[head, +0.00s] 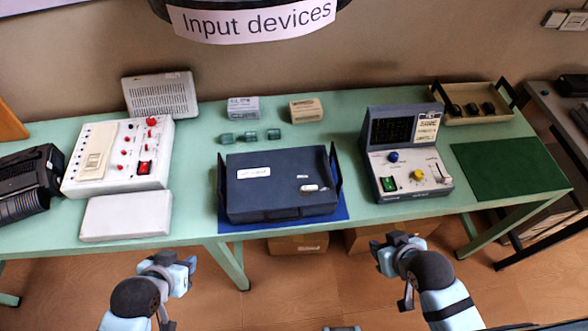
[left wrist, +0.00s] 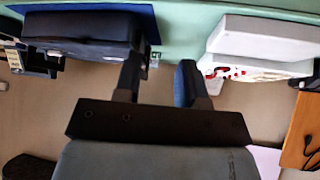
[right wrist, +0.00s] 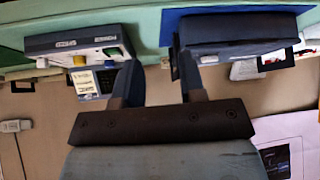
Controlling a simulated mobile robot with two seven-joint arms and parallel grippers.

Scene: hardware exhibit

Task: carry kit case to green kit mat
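The kit case is a dark blue box (head: 280,185) with upright side handles, lying on a blue mat (head: 335,213) in the middle of the green table. It also shows in the left wrist view (left wrist: 80,28) and the right wrist view (right wrist: 235,27). The green kit mat (head: 510,168) lies bare at the table's right end. My left gripper (head: 172,268) is open and empty in front of the table, left of the case. My right gripper (head: 392,247) is open and empty in front of the table, right of the case. Neither touches the case.
A grey console (head: 408,165) with knobs stands between the case and the green mat. A tray (head: 475,112) sits behind the mat. Small teal blocks (head: 250,136) and two boxes are behind the case. A white control panel (head: 120,155) and flat white box (head: 127,215) stand left.

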